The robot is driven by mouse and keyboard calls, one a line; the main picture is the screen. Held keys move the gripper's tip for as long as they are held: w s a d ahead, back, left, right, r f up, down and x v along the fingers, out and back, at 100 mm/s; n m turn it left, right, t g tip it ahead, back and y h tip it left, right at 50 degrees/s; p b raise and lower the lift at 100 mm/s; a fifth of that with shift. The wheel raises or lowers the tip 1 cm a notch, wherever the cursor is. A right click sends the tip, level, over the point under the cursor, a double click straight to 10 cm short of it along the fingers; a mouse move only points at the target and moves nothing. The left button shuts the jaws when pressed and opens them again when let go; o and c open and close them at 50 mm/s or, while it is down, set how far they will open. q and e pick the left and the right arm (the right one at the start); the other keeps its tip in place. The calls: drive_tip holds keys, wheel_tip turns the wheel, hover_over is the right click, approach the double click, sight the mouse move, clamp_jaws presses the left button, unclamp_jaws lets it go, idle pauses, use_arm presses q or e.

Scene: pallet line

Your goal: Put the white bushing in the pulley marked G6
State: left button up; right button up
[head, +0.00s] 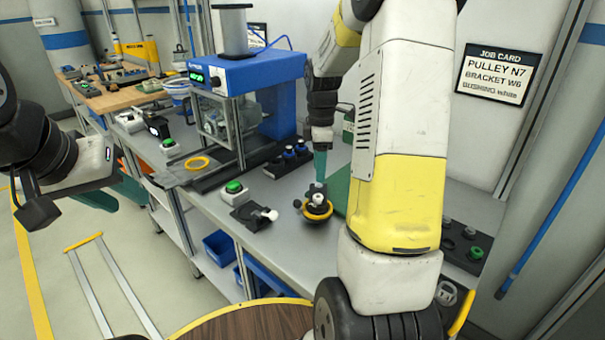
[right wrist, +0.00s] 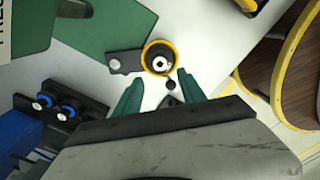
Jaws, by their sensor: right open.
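A pulley with a yellow rim (head: 318,213) sits on the bench; in the right wrist view its yellow rim (right wrist: 148,52) surrounds a dark middle. A white bushing (head: 317,198) stands at the pulley's centre, and it also shows in the right wrist view (right wrist: 160,63). I cannot tell how deep it sits. No G6 mark is readable. My right gripper (head: 320,165) is above the pulley; in the right wrist view its green fingers (right wrist: 161,92) are apart with nothing between their tips. My left gripper (head: 113,193) is far left, away from the bench parts, its teal fingers apart.
A rack with blue bushings (head: 288,158) lies behind the pulley; another dark rack (head: 465,247) is at right. The job card (head: 495,73) reads Pulley N7, Bracket W6, Bushing White.

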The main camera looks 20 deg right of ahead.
drive_tip(key=s+a+r+m+t, duration=0.1)
drive_tip(key=s+a+r+m, duration=0.25)
drive_tip(key=r, duration=0.25)
drive_tip(key=s+a+r+m+t, duration=0.2)
drive_tip(key=s+a+r, duration=0.1)
drive_tip(key=s+r, duration=0.25)
drive_tip(key=s+a+r+m+t+y, duration=0.2)
drive_tip(key=s+a+m, duration=0.3)
drive_tip(key=s+m, duration=0.4)
drive_tip(key=s+r+t, duration=0.1)
drive_tip(key=s, duration=0.2)
drive_tip(key=shift+a, duration=0.2)
drive_tip(key=shift+s, duration=0.1)
drive_tip(key=shift+c, duration=0.5)
